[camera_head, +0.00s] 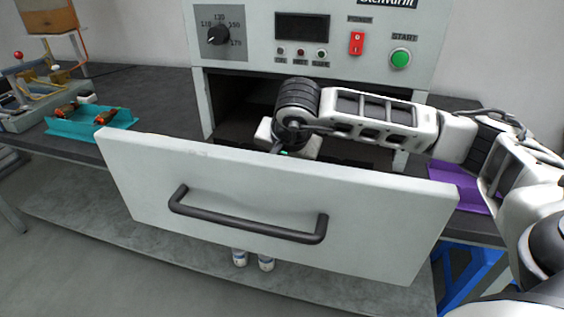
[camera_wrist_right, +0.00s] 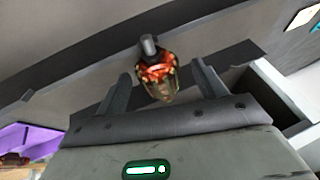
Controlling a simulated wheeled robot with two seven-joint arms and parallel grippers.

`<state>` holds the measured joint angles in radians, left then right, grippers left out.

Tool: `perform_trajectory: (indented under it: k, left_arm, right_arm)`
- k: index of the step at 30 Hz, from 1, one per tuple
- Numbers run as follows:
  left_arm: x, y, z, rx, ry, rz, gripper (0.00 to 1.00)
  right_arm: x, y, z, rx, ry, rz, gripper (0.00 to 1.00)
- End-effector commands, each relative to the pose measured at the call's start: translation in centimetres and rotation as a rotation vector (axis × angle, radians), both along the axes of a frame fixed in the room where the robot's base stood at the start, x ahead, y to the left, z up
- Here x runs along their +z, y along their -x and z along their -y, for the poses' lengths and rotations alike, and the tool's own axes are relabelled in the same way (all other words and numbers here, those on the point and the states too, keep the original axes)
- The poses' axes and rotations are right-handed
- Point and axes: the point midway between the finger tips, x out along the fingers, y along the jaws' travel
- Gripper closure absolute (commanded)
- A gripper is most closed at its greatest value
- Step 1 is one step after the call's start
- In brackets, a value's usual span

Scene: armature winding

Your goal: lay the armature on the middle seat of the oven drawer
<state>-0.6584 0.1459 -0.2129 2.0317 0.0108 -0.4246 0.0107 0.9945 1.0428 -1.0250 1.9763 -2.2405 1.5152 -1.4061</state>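The oven drawer (camera_head: 265,205) is pulled out, and its tall white front with a dark handle hides most of its inside in the head view. My right arm reaches over this front, and its gripper is hidden there. In the right wrist view my right gripper (camera_wrist_right: 163,84) has its fingers apart, with the armature (camera_wrist_right: 157,85) between them. The armature has red-orange copper windings and a grey shaft end. Gaps show between it and both fingers. It lies at a dark strip inside the drawer; which seat this is, I cannot tell. My left gripper is out of view.
The oven (camera_head: 320,45) stands behind the drawer, with a dial, red switch and green button. A teal tray (camera_head: 92,133) with copper-wound parts sits on the bench at left. A purple tray (camera_head: 461,186) is at right, partly hidden by my arm. Two white cans stand below.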

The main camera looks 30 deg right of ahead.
Motion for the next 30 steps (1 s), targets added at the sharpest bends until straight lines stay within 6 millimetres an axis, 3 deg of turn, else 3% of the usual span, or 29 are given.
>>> perform_trajectory:
  k: [9, 14, 24, 30]
  left_arm:
    - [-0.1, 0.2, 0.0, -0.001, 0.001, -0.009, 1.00]
    - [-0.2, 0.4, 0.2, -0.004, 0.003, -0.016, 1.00]
    - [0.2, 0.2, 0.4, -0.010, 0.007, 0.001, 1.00]
    - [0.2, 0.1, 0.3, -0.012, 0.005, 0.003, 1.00]
  right_arm:
    - [-0.1, 0.1, 0.0, 0.000, 0.001, -0.004, 0.30]
    - [2.7, 1.3, -0.5, 0.005, 0.000, 0.003, 0.30]
    - [10.2, 4.8, -1.8, 0.007, -0.001, 0.006, 0.30]
    - [13.1, 6.2, -2.2, 0.005, -0.001, 0.003, 0.30]
